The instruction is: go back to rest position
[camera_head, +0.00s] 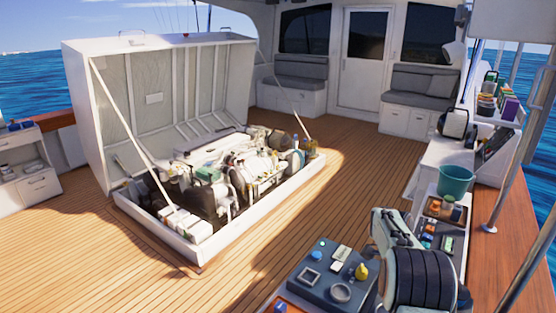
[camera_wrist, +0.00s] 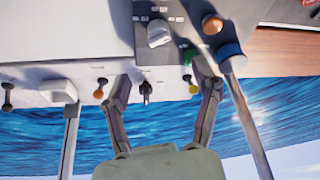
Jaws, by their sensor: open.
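My gripper (camera_wrist: 160,76) shows in the wrist view with its two fingers spread apart and nothing between them. The fingers reach toward a white and grey control panel (camera_wrist: 45,45). A small black toggle switch (camera_wrist: 146,92) appears in the gap between the fingertips. I cannot tell whether a finger touches the panel. A grey rotary knob (camera_wrist: 158,33) is on the panel beyond the fingertips. In the head view I cannot make out the gripper.
Orange (camera_wrist: 101,88) and yellow (camera_wrist: 194,88) switches lie near the fingers; a metal rail (camera_wrist: 248,120) passes to the right. In the head view, the engine hatch (camera_head: 160,95) stands open over the engine (camera_head: 225,175). A teal bucket (camera_head: 456,181) stands right. The left deck (camera_head: 80,260) is clear.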

